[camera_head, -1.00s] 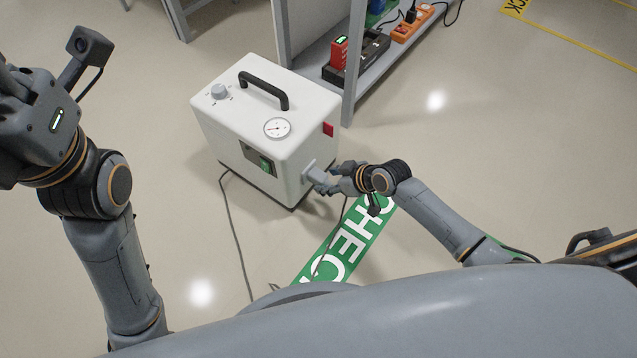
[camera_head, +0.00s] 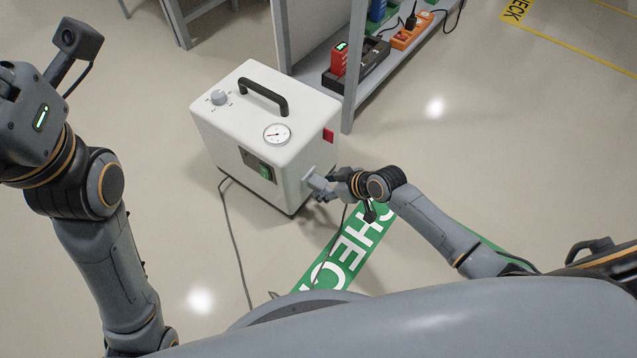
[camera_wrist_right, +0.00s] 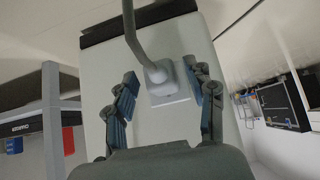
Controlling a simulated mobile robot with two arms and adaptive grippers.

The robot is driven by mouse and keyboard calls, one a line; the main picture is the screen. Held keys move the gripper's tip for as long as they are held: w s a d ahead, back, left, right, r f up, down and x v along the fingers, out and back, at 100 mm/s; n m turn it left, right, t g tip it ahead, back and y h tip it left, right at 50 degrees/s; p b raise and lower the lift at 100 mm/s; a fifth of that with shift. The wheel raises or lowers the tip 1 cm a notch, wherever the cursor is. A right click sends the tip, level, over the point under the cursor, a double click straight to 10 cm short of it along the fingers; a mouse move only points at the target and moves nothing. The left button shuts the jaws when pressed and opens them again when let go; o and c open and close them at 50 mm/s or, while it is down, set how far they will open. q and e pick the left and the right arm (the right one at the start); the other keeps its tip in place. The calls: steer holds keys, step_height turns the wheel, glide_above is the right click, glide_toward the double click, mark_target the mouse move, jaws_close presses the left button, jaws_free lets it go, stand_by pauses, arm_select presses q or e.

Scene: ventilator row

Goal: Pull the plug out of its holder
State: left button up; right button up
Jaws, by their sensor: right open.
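The plug (camera_wrist_right: 160,74) is a pale grey block with a thick grey cable, seen in the right wrist view. It sits at a light grey square holder (camera_wrist_right: 172,97) on the side of the white machine (camera_head: 228,130). In the head view the holder (camera_head: 309,174) sticks out of the machine's right side, and the plug is hard to make out there. My right gripper (camera_head: 325,186) is at the holder. Its blue-padded fingers are open, one on each side of the plug, with gaps visible. My left arm is at the left; its fingertips are not visible.
A grey shelf unit (camera_head: 347,112) stands behind the machine, with a red device (camera_head: 339,60) in a black charger and an orange socket strip (camera_head: 410,31). A dark cable (camera_head: 234,245) lies on the floor.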

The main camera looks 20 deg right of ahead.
jaws_close()
steer(key=shift+s+d, duration=0.1)
steer(key=shift+s, duration=0.05)
stand_by(0.4)
steer(key=shift+s+d+p, duration=0.55)
steer(key=shift+s+d, duration=0.25)
steer(key=shift+s, duration=0.15)
steer(key=shift+s+d+p, duration=0.5)
steer(key=shift+s+d, duration=0.25)
steer(key=shift+s, duration=0.2)
